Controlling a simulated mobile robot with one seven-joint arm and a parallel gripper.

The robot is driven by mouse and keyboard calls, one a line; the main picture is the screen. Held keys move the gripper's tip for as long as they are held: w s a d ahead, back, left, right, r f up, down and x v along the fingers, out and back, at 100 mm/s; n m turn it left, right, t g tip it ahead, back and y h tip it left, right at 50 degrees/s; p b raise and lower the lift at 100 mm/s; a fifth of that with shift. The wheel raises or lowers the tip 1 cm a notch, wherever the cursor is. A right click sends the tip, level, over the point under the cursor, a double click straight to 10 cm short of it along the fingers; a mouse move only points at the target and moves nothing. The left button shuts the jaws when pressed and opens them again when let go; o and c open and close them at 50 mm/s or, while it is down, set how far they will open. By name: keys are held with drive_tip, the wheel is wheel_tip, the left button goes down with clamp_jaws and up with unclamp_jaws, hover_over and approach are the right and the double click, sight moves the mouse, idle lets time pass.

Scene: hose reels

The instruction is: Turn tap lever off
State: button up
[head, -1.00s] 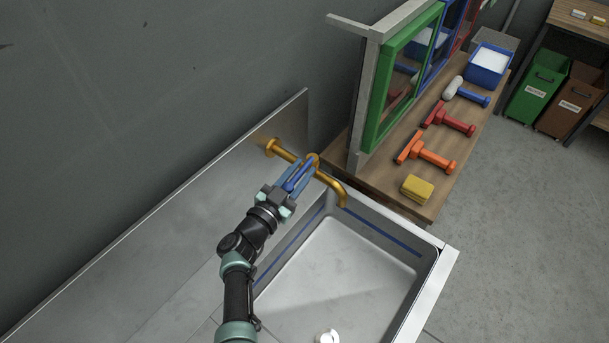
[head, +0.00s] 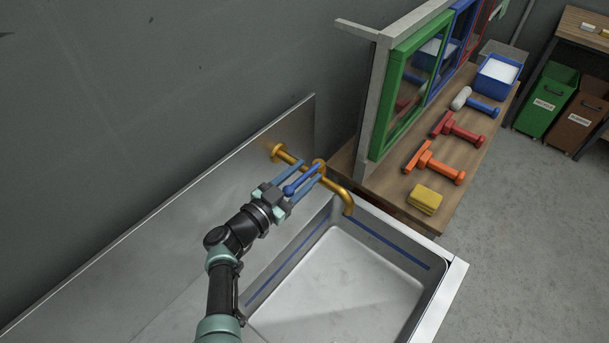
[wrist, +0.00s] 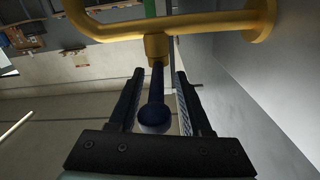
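The tap is a brass-coloured pipe (head: 338,194) that comes from the wall panel and bends down over the sink. Its blue lever (head: 297,186) has a round knob and points to the lower left from the tap's joint. My gripper (head: 308,174) reaches toward the joint with one finger on each side of the lever. In the wrist view the lever (wrist: 156,90) lies between the two dark fingers with gaps on both sides, so the gripper is open around it. The tap's pipe (wrist: 180,24) crosses just beyond the fingertips.
The metal sink (head: 350,290) lies below right of my arm, with a steel panel (head: 200,195) along the wall. A wooden bench (head: 395,190) at the right holds a yellow sponge (head: 425,199), coloured hand tools and a blue bin (head: 497,75). A green frame (head: 376,115) stands on it.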

drive_tip(key=shift+f, duration=0.1)
drive_tip(key=p+v, duration=0.2)
drive_tip(key=v, duration=1.1)
drive_tip(key=w+d+r+t+y+b, duration=0.15)
drive_tip(key=w+r+t, duration=0.35)
drive_tip(key=r, duration=1)
drive_tip(key=w+r+t+y, duration=0.3)
drive_tip(key=w+r+t, duration=0.1)
drive_tip(key=r, duration=1.2)
drive_tip(key=s+d+r+n+t+y+b, duration=0.15)
drive_tip(key=s+r+n+y, duration=0.3)
drive_tip(key=r, duration=0.45)
drive_tip(key=s+d+r+n+t+y+b, duration=0.1)
drive_tip(key=s+d+r+n+t+y, duration=0.25)
drive_tip(key=r, duration=0.55)
drive_tip(key=s+d+r+n+h, duration=0.1)
drive_tip(key=s+d+r, duration=0.1)
drive_tip(key=s, duration=0.4)
drive_tip(key=s+d+r+g+b, duration=0.1)
drive_tip(key=s+d+r, duration=0.1)
drive_tip(key=s, duration=0.5)
drive_tip(key=shift+s+d+r+n+h, duration=0.3)
drive_tip(key=shift+r+n+h, duration=0.1)
drive_tip(key=shift+r, duration=0.5)
